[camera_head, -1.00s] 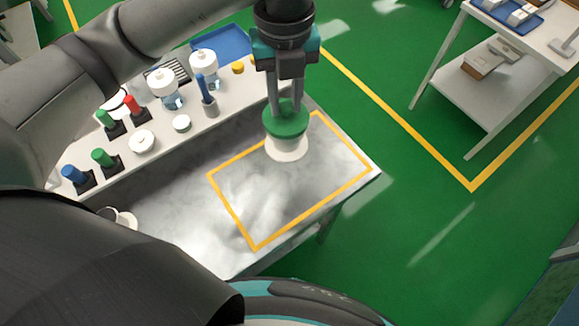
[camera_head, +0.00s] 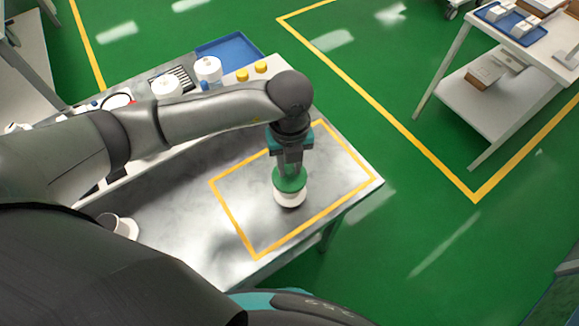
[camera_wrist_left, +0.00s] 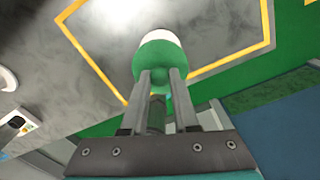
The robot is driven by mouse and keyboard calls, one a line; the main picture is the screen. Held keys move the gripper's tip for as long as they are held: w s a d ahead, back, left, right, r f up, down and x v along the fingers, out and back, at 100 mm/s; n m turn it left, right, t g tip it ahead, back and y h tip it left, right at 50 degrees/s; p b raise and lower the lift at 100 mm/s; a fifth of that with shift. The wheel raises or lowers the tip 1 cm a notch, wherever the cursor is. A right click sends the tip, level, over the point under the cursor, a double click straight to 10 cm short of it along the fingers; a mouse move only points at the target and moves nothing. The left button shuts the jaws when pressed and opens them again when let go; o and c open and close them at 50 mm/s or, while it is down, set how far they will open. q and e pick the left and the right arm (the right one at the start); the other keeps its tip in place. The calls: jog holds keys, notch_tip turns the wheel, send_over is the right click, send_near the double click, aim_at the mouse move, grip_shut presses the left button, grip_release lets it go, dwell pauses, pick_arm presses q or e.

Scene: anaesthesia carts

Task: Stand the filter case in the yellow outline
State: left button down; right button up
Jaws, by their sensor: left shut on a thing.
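The filter case (camera_head: 289,197), a round piece with a green upper part and a white lower part, is upright in the head view. My left gripper (camera_head: 289,172) is shut on its green top from above. The yellow outline (camera_head: 232,219) is a large rectangle on the grey metal table top, and the case shows within its borders. I cannot tell whether its base touches the table. In the left wrist view the fingers (camera_wrist_left: 160,74) grip the green part (camera_wrist_left: 155,55), with the outline (camera_wrist_left: 232,60) beyond. My right gripper is not in view.
A raised shelf along the table's back holds white-lidded jars (camera_head: 208,70), yellow caps (camera_head: 261,66) and a blue tray (camera_head: 226,48). A white cup (camera_head: 118,226) lies at the table's left front. Another white cart (camera_head: 488,90) stands at the right, across green floor.

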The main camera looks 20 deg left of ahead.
pick_arm(q)
jog(key=shift+f, duration=0.85)
jog(key=shift+f, duration=0.15)
jog(key=c, duration=0.7)
grip_release()
